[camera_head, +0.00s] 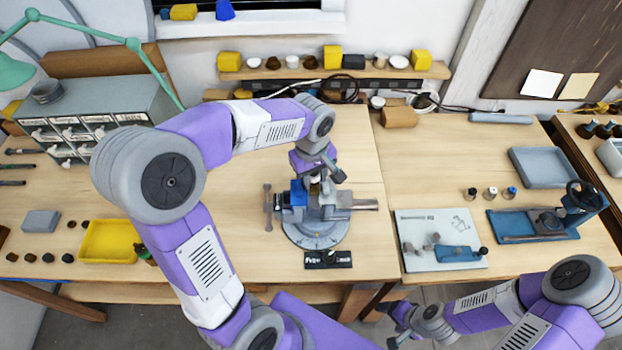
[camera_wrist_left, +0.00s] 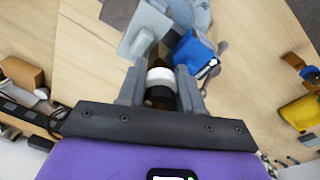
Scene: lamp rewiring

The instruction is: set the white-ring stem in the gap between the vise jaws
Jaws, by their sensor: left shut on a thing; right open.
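My left gripper (camera_head: 315,178) is over the vise (camera_head: 318,232) on the middle bench. In the left wrist view the gripper (camera_wrist_left: 160,92) is shut on the white-ring stem (camera_wrist_left: 160,76), which has a white band and a dark end. The vise shows beyond it, with a grey part (camera_wrist_left: 140,32) and a blue part (camera_wrist_left: 190,48). The stem lines up near the space between them; its lower end is hidden, so I cannot tell whether it is in the gap. My right gripper (camera_head: 393,325) is open and empty, low in front of the bench.
A yellow tray (camera_head: 108,241) and grey drawer cabinet (camera_head: 100,108) are at the left. Three small capped pieces (camera_head: 490,193) stand on the right bench, near a pale board (camera_head: 440,256) and a blue-based press (camera_head: 530,224). A name plate (camera_head: 328,260) lies before the vise.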

